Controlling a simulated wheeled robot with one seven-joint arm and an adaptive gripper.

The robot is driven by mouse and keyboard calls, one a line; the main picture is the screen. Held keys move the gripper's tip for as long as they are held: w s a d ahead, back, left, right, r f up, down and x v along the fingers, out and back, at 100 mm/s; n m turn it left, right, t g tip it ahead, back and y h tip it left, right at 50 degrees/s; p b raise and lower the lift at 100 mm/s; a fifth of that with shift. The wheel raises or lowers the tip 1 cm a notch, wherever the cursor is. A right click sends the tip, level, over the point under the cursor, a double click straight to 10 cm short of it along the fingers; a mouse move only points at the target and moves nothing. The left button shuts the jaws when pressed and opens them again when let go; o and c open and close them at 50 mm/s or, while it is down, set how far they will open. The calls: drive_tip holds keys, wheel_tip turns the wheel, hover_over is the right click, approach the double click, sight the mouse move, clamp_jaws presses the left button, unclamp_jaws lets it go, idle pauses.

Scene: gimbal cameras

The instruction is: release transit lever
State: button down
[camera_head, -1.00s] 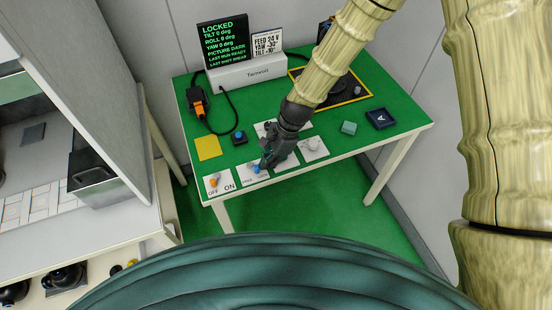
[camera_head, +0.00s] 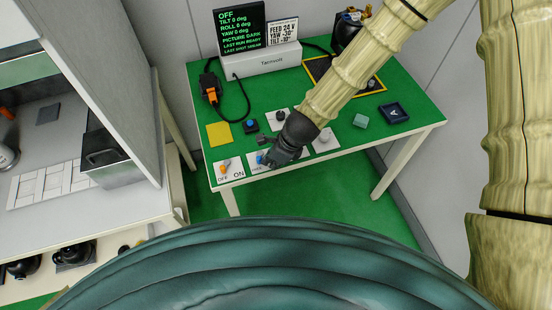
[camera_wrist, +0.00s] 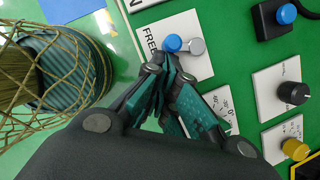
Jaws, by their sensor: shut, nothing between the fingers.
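The transit lever has a blue knob (camera_wrist: 172,43) beside a round grey part (camera_wrist: 196,46) on a white plate (camera_wrist: 202,72). The plate is marked "FREE" near the blue knob; its other label is hidden by my gripper. My gripper (camera_wrist: 176,62) is shut and empty, its tips right at the blue knob; whether they touch it I cannot tell. In the head view my gripper (camera_head: 268,159) is low over the plate's right part, with the blue knob (camera_head: 260,157) just left of it. The display (camera_head: 241,30) reads "OFF", with tilt, roll and yaw at 0 deg.
An orange lever (camera_head: 225,166) on an OFF/ON plate stands left, on the OFF side. A blue button (camera_head: 250,125), a black knob (camera_head: 281,115) and a yellow card (camera_head: 218,134) lie behind. The green table (camera_head: 400,140) is free at front right.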

drive_tip(key=shift+w, duration=0.25)
drive_tip(key=shift+w+a+p, duration=0.15)
drive_tip(key=shift+w+p, duration=0.25)
drive_tip(key=shift+w, duration=0.2)
drive_tip(key=shift+r, duration=0.1)
drive_tip(key=p+v, duration=0.7)
drive_tip(key=v, duration=0.2)
drive_tip(key=shift+s+r, duration=0.2)
drive_tip(key=shift+r, duration=0.15)
idle(0.5)
drive_tip(key=s+d+f+n+g+h+b, duration=0.1)
drive_tip(key=s+d+f+n+h+b, duration=0.3)
drive_tip(key=s+d+f+n, duration=1.6)
drive_tip(key=s+d+f+b, duration=0.3)
drive_tip(key=s+d+b, duration=0.1)
drive_tip(key=shift+s+d+f+b, duration=0.2)
drive_tip(key=shift+s+d+b, duration=0.05)
drive_tip(key=shift+s+b, duration=0.1)
